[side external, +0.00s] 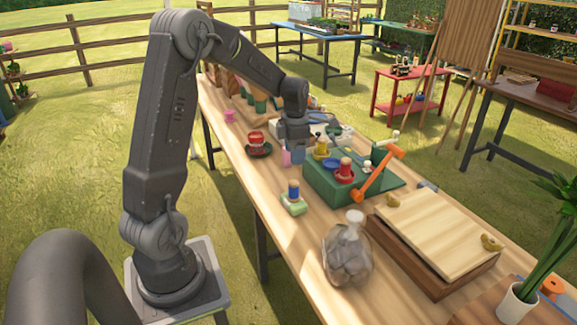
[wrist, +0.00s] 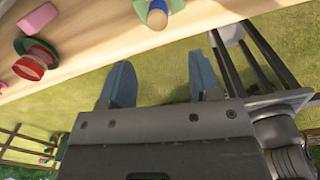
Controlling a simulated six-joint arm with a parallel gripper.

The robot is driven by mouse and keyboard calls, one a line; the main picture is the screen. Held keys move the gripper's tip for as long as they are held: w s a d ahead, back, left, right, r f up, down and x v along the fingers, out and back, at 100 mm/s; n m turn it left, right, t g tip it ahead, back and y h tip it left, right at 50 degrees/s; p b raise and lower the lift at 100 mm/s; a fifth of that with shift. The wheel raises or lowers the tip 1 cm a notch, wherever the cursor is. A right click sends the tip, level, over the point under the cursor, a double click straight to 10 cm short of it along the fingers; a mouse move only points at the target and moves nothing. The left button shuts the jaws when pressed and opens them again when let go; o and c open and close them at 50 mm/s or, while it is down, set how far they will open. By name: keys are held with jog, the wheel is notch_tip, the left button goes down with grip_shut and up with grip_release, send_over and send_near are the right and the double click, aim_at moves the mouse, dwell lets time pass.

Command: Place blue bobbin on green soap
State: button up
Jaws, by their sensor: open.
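The blue bobbin (side external: 294,190), with pale wooden ends, stands upright on the pale green soap (side external: 294,207) near the table's front edge. In the wrist view the blue bobbin (wrist: 157,16) shows at the top edge, partly cut off, with a bit of the green soap (wrist: 178,5) beside it. My gripper (side external: 296,157) is above the table behind the bobbin in the side view, apart from it. In the wrist view my gripper (wrist: 163,82) has its two blue fingers spread with nothing between them.
A red spool on a dark green dish (side external: 259,149) and a pink piece (side external: 286,158) are near my gripper. A green box (side external: 325,185) with an orange crank (side external: 377,174) stands to the right. A grey bag (side external: 347,255) and a wooden board (side external: 440,233) stand nearer the camera.

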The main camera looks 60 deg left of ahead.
jog(key=s+d+r+m+t, duration=0.2)
jog(key=s+d+r+m, duration=0.3)
jog(key=d+m, duration=0.55)
jog(key=s+d+r+m+t, duration=0.2)
jog(key=s+d+r+m, duration=0.3)
jog(key=d+m, duration=0.5)
jog(key=s+d+r+m+t, duration=0.1)
jog(key=s+d+m, duration=0.3)
jog(key=m, duration=0.9)
jog(key=shift+s+d+r, duration=0.25)
jog(key=shift+s+d, duration=0.05)
jog(key=shift+s, duration=0.95)
